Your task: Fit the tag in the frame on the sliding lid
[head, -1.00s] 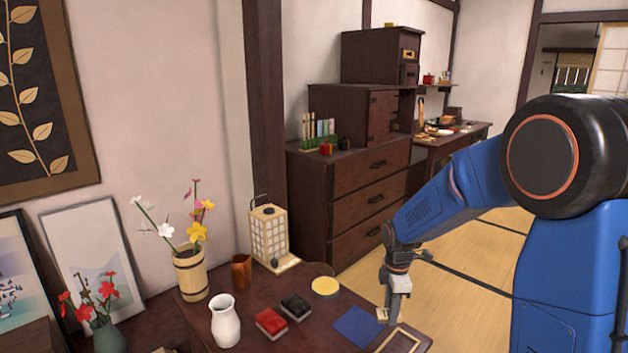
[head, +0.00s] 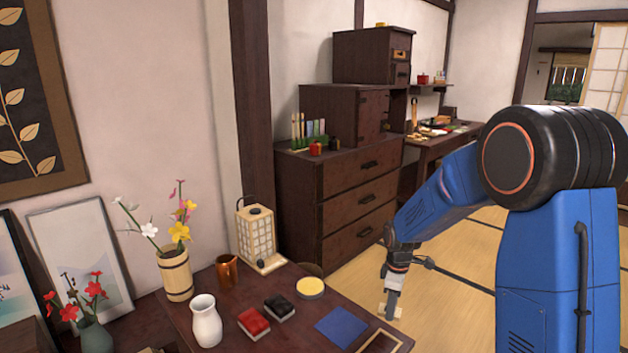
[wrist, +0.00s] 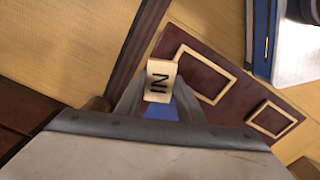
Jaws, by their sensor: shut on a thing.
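The tag (wrist: 158,72) is a small cream piece marked "IN". My gripper (wrist: 160,90) is shut on it in the wrist view. In the head view, my gripper (head: 391,306) hangs close to the table's right edge, with the pale tag (head: 382,309) at its tips. A pale rectangular frame (wrist: 210,61) on a dark brown surface lies just right of the tag in the wrist view. A smaller pale frame (wrist: 282,110) lies farther right. Part of a frame (head: 392,336) shows at the head view's lower edge. I cannot tell which frame is on the sliding lid.
A blue square (head: 341,327) lies on the table, left of the frame. A yellow round thing (head: 310,286), black and red blocks, a white vase (head: 206,322) and a lantern (head: 257,235) stand farther left. Tatami floor is open beyond the table's right edge.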

